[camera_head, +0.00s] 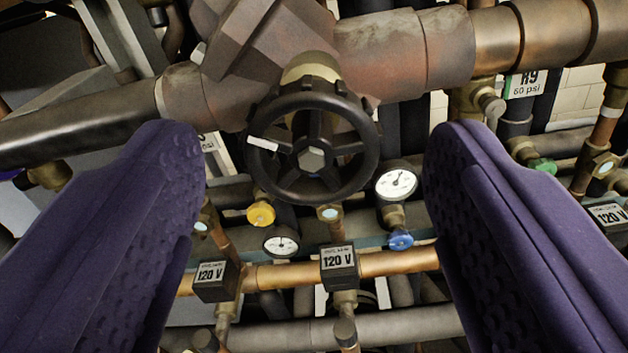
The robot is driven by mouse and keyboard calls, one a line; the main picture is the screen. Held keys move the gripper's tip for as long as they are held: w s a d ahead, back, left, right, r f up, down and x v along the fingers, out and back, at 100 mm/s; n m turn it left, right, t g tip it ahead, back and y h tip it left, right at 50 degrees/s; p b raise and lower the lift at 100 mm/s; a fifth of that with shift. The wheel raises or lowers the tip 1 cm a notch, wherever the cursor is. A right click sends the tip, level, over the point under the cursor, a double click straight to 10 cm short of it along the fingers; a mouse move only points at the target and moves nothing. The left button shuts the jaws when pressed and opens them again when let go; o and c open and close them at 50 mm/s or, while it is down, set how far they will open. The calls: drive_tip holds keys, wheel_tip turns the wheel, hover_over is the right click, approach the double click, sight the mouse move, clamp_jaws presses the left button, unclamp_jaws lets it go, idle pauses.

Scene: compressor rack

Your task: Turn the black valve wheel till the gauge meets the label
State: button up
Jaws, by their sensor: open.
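The black valve wheel (312,146) is at the upper middle, mounted on a thick pipe, with a white mark (262,144) on its left rim. My gripper (316,190) is open, its two purple padded fingers at the left and right of the picture. The wheel shows between and beyond them, and neither finger appears to touch it. A white-faced gauge (396,183) sits right of the wheel; its scale is too small to read. A smaller gauge (281,244) sits below the wheel. A label (525,84) reading "R9 60 psi" hangs at the upper right.
A thick brown pipe (400,50) crosses behind the wheel. Below it are black boxes marked 120 V (339,267), a copper pipe (290,274), a yellow knob (260,213) and a blue knob (400,240). Pipes crowd the space behind; the gap between my fingers is clear.

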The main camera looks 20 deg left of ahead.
drive_tip(key=shift+b+v, duration=0.35)
drive_tip(key=shift+v, duration=1.5)
drive_tip(key=s+d+f+g+h+b, duration=0.1)
drive_tip(key=s+d+f+h+b, duration=0.1)
drive_tip(key=s+d+f+b, duration=0.3)
drive_tip(key=s+d+f+g+h+b, duration=0.1)
drive_tip(key=s+d+f+h+b, duration=0.2)
drive_tip(key=s+d+b, duration=1)
wheel_tip(320, 180, down, 3)
drive_tip(key=b, duration=0.4)
drive_tip(key=shift+s+f+m+b, duration=0.2)
drive_tip(key=shift+m+b, duration=0.2)
